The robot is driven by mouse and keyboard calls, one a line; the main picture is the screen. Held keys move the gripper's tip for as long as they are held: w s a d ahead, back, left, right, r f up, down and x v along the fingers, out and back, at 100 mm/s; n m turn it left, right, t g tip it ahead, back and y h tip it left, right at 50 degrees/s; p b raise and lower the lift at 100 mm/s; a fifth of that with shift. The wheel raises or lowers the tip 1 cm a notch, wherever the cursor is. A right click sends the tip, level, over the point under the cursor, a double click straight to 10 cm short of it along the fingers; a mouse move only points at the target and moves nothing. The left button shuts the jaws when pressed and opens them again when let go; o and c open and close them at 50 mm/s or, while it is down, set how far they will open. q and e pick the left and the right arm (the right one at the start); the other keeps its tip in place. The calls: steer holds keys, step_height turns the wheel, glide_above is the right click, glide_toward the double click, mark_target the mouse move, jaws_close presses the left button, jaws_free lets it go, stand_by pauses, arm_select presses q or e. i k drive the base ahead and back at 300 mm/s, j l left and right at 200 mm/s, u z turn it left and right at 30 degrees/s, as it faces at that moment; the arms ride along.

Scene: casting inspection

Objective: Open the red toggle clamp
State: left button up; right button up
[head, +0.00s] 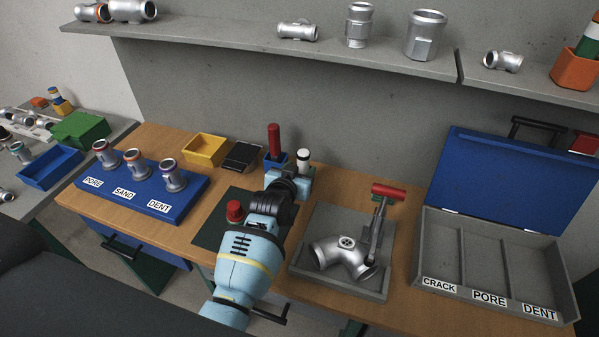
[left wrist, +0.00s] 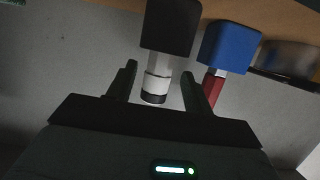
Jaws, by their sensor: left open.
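The toggle clamp (head: 373,240) stands at the right side of a grey fixture tray (head: 307,273). Its red handle (head: 389,191) lies roughly level at the top of its grey metal arm. A silver branched pipe casting (head: 341,256) sits in the tray beside the clamp. My left gripper (head: 300,172) is left of and behind the clamp, apart from it. It is open around or just in front of a white, black-capped tool (left wrist: 156,84), which shows between the fingers in the left wrist view; contact cannot be told. My right gripper is not in view.
A red-handled tool (head: 273,140) in a blue holder stands by the gripper. A grey compartment case (head: 436,213) with a blue lid is at the right. A blue rack (head: 187,200) of castings and a yellow bin (head: 205,149) are left. A shelf (head: 250,41) runs above.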

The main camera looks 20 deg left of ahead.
mark_target(387, 192)
steer(key=k, duration=1.15)
